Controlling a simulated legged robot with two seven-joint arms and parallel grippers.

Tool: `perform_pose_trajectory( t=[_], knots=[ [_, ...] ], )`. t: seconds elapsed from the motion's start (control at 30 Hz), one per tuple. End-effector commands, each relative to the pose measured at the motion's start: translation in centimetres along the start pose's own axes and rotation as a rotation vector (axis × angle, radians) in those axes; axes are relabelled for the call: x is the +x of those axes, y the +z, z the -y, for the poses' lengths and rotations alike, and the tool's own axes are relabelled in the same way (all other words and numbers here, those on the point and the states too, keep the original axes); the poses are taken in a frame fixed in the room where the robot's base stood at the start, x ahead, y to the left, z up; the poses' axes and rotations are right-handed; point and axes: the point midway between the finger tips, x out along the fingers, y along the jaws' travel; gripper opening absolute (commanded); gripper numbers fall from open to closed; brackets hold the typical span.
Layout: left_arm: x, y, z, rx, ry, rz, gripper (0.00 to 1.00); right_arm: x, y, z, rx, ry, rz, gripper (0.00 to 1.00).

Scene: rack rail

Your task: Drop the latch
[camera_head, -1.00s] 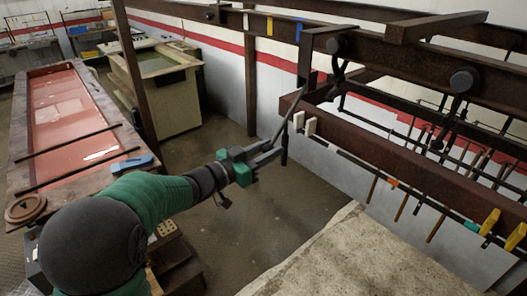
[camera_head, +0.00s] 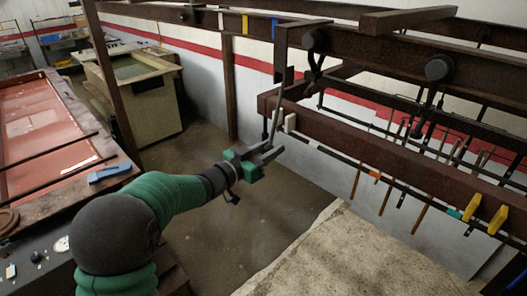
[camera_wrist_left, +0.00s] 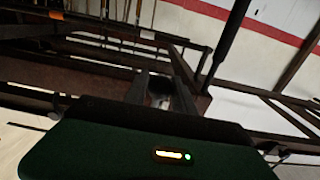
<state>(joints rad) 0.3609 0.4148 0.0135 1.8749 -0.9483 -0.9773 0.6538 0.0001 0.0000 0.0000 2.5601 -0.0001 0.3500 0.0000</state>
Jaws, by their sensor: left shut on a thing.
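The latch seems to be a slim dark grey bar (camera_head: 279,107), hanging below a dark bracket (camera_head: 290,50) on the upper rusty rail. It runs down, nearly upright, past the left end of the lower rusty beam (camera_head: 360,140). My left gripper (camera_head: 272,150) is shut on the bar's lower end, below and left of the beam end. In the left wrist view, the dark fingers (camera_wrist_left: 165,95) are close together, with a small pale piece between them. The exact contact is too small to make out. My right gripper is not in view.
Round-headed rollers (camera_head: 439,67) hang from the upper rail (camera_head: 400,55). Several tools and yellow clamps (camera_head: 497,220) hang along the lower beam at right. A pale concrete slab (camera_head: 345,250) lies below. A red-topped bench (camera_head: 45,140) stands at left. Floor under the gripper is clear.

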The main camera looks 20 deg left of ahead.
Motion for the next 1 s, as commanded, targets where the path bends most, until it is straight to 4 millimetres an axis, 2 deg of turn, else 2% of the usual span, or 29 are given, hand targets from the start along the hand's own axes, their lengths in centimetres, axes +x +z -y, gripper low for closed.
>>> perform_pose_trajectory(
  t=[0.1,0.27,0.6,0.83,0.87,1.0],
  knots=[
    [1.0,0.3,-0.1,0.000,0.002,0.000,0.08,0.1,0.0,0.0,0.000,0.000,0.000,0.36],
    [1.6,0.3,-0.1,0.000,0.001,-0.001,0.08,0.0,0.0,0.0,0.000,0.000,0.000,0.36],
    [5.2,0.5,-0.1,0.000,0.001,-0.001,0.08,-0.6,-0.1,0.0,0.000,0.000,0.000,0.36],
    [5.3,0.5,-0.1,0.000,0.000,-0.002,0.08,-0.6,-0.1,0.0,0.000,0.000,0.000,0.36],
    [5.3,0.5,-0.1,0.000,0.000,-0.002,0.33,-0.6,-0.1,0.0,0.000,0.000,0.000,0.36],
    [5.3,0.5,-0.1,0.000,0.001,-0.002,0.52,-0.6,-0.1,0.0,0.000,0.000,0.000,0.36]
  ],
)
